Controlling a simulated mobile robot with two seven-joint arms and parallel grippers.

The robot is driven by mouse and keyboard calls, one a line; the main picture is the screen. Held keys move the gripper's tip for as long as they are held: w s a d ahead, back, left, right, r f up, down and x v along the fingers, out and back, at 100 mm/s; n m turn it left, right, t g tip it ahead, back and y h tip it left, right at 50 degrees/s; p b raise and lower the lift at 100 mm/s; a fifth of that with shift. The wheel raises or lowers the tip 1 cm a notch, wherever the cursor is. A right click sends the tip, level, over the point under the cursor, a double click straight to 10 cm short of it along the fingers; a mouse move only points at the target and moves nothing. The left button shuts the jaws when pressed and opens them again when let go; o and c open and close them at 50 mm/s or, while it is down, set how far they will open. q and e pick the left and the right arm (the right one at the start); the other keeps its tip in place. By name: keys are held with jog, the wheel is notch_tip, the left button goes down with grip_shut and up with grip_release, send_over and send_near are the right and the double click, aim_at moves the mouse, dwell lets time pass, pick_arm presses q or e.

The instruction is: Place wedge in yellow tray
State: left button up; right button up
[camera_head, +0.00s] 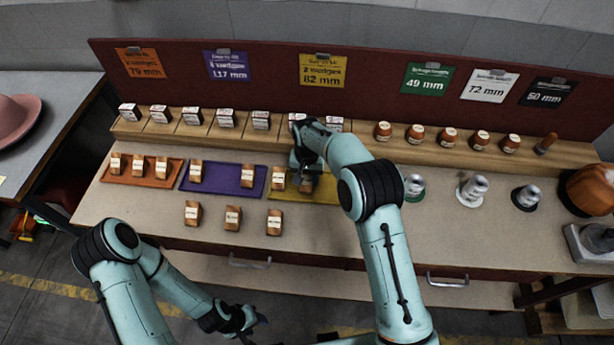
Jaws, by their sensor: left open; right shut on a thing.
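The yellow tray (322,192) lies on the table, right of the purple tray (226,190) and the orange tray (127,177). One wooden wedge (278,179) stands at the left of the yellow tray. My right gripper (305,176) reaches down over the tray, just right of that wedge. It is shut on another wedge (306,184), mostly hidden by the gripper; I cannot tell whether it touches the tray. My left gripper (246,322) is open and empty, low in front of the table. Three loose wedges (232,217) stand in front of the trays.
A wooden shelf (180,130) with several small boxes and round wooden pieces runs behind the trays. Three metal weights (472,190) stand on coloured discs at right. A brown hat block (590,190) sits at the far right.

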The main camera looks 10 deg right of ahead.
aim_at(307, 178)
jog(key=o, duration=1.1)
jog(key=shift+f, duration=0.1)
jog(key=shift+c, duration=0.2)
notch_tip(307, 178, up, 12)
jog(key=p, duration=0.1)
jog(key=shift+r, duration=0.2)
jog(key=shift+s+f, duration=0.1)
